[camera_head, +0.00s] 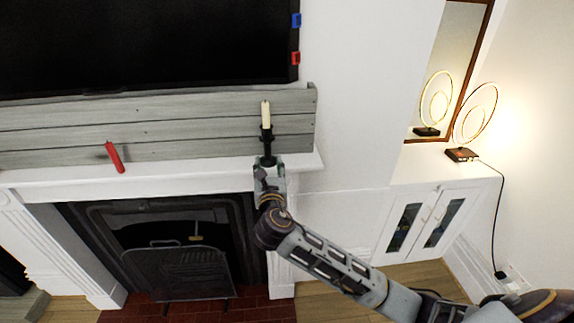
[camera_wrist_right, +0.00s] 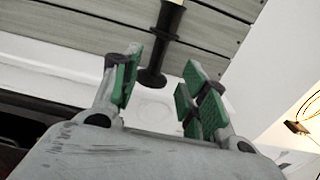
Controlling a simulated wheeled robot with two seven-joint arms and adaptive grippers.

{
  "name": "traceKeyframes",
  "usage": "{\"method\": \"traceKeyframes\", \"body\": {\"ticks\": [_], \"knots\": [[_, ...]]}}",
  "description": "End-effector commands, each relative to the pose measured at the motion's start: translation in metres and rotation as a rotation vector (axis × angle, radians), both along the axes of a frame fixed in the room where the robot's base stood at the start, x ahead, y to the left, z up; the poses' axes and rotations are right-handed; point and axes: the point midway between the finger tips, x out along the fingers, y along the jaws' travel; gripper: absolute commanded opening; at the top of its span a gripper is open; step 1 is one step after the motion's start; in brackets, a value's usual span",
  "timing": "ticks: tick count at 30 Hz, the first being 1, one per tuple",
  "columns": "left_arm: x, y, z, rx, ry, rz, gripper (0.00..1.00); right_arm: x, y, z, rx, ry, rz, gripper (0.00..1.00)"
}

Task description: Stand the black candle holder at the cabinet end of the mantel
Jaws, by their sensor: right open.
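The black candle holder (camera_head: 267,140), with a cream candle (camera_head: 266,115) in it, stands upright on the white mantel (camera_head: 60,177), near its right end, the cabinet side. My right gripper (camera_head: 268,166) is at the mantel's front edge by the holder's foot. In the right wrist view the black candle holder (camera_wrist_right: 152,77) shows between the spread green-padded fingers of the right gripper (camera_wrist_right: 160,92). The fingers are open, with gaps on both sides of the holder. I cannot tell how deep it sits between them. My left gripper is out of view.
A red candle (camera_head: 115,157) leans on the mantel to the left. Grey boards (camera_head: 200,120) back the mantel, under a black television (camera_head: 150,45). The white cabinet (camera_head: 425,215) at right carries a lit ring lamp (camera_head: 462,154). A fire screen (camera_head: 180,272) stands below.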

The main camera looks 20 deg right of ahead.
Motion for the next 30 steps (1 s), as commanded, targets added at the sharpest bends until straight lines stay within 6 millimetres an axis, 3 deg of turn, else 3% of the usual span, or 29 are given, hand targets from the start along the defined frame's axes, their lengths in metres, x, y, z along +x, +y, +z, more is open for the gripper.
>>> {"method": "traceKeyframes", "body": {"ticks": [8,14,20,25,30], "knots": [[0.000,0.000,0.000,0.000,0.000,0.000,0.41,0.001,0.000,-0.002,0.004,0.002,0.000,0.44],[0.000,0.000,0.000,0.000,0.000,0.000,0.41,0.011,-0.003,-0.033,0.071,0.039,0.002,0.44],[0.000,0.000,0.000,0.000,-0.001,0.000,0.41,0.027,-0.013,-0.116,0.256,0.133,-0.009,0.44],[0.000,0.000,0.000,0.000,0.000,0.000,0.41,0.030,-0.025,-0.207,0.472,0.225,-0.051,0.44],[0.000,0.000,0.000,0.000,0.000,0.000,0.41,0.016,-0.038,-0.301,0.700,0.311,-0.129,0.44]]}}
